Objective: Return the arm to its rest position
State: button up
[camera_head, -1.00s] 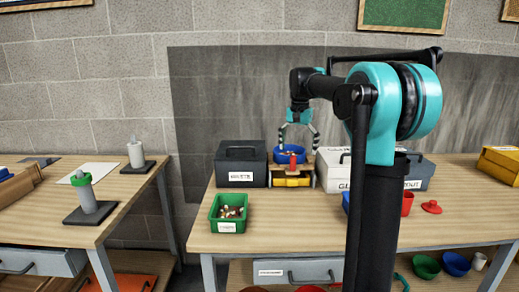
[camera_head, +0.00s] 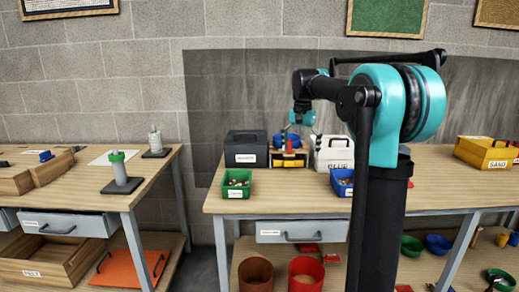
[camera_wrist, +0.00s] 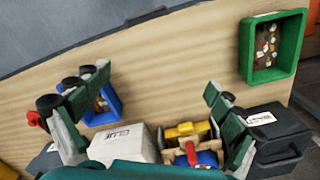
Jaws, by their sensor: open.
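My gripper (camera_wrist: 145,125) is open and empty in the wrist view, its two fingers spread wide above the workbench. In the head view my arm is bent, and my gripper (camera_head: 302,130) hangs over the back of the bench, small and partly hard to make out.
A dark box (camera_head: 245,150) and a white box (camera_head: 334,153) flank the stand. A green bin (camera_head: 237,184) and a blue bin (camera_head: 341,183) hold small pieces. A yellow box (camera_head: 487,153) is at the right. A gap separates the left table (camera_head: 80,190) from the bench.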

jog(key=s+d+f+n+t, duration=0.2)
jog(key=s+f+n, duration=0.1)
jog(key=s+f, duration=1.1)
jog(key=s+d+f+n+t, duration=0.2)
jog(key=s+f+n, duration=0.1)
jog(key=s+f, duration=1.2)
jog(key=shift+s, duration=0.7)
